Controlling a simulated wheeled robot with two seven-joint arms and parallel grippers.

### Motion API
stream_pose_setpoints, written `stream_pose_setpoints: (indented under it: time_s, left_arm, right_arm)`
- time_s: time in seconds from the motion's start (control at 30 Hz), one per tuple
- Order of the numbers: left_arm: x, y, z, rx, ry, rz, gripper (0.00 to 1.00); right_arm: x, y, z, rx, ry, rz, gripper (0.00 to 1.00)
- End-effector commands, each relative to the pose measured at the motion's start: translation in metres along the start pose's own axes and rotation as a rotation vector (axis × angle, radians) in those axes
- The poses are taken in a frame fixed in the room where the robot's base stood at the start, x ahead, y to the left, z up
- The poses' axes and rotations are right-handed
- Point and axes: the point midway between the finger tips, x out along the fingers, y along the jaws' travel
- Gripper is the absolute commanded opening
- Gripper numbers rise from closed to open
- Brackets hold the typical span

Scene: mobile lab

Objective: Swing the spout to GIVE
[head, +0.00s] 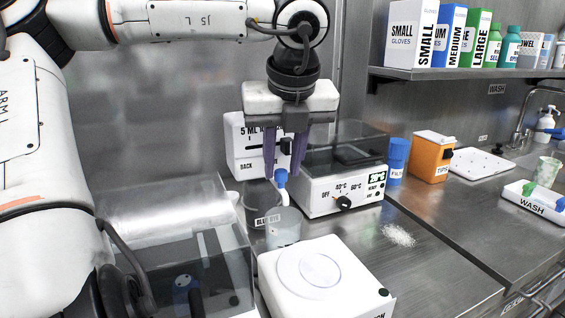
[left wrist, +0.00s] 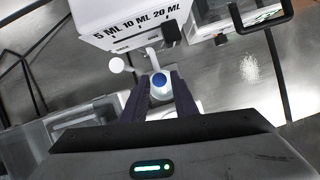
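The white dispenser (head: 238,150) stands at the back wall, marked 5 ML and BACK in the head view. In the left wrist view its face (left wrist: 110,15) reads 5 ML, 10 ML, 20 ML, with a dark block (left wrist: 171,32) on it. I cannot read GIVE anywhere. The spout's blue knob (head: 281,178) is low in front of the dispenser; it also shows in the left wrist view (left wrist: 159,80). My left gripper (head: 283,172) points down, its dark fingers apart on either side of the knob. Whether they touch it is unclear. My right gripper is out of view.
Below the knob stand a clear beaker (head: 283,232) and a dark labelled cup (head: 257,196). A white balance (head: 320,280) is in front, a heater box (head: 325,200) to the right, a clear-lidded box (head: 180,265) at left. White powder (head: 398,235) lies on the counter.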

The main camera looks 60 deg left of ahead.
Motion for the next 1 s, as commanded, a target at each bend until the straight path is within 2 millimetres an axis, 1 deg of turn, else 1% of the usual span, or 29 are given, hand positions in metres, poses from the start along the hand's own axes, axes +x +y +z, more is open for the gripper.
stream_pose_setpoints:
  time_s: [0.17,0.3,0.4,0.5,0.67,1.0]
  left_arm:
    - [-0.031,0.000,0.002,-0.002,-0.005,-0.001,0.26]
    - [-0.060,0.000,0.002,-0.002,-0.004,-0.001,0.26]
    - [-0.077,0.000,0.001,-0.002,-0.003,-0.001,0.26]
    - [-0.090,0.000,0.001,-0.002,-0.003,-0.001,0.26]
    - [-0.098,0.000,0.000,-0.001,-0.001,-0.001,0.26]
    - [-0.099,0.000,0.000,-0.001,0.000,-0.001,0.26]
  right_arm:
    - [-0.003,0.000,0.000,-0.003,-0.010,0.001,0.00]
    - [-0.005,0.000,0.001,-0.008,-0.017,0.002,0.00]
    - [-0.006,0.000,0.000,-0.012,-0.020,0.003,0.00]
    - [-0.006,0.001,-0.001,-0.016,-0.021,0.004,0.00]
    - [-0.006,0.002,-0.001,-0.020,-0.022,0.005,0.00]
    - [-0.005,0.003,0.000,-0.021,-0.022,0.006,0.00]
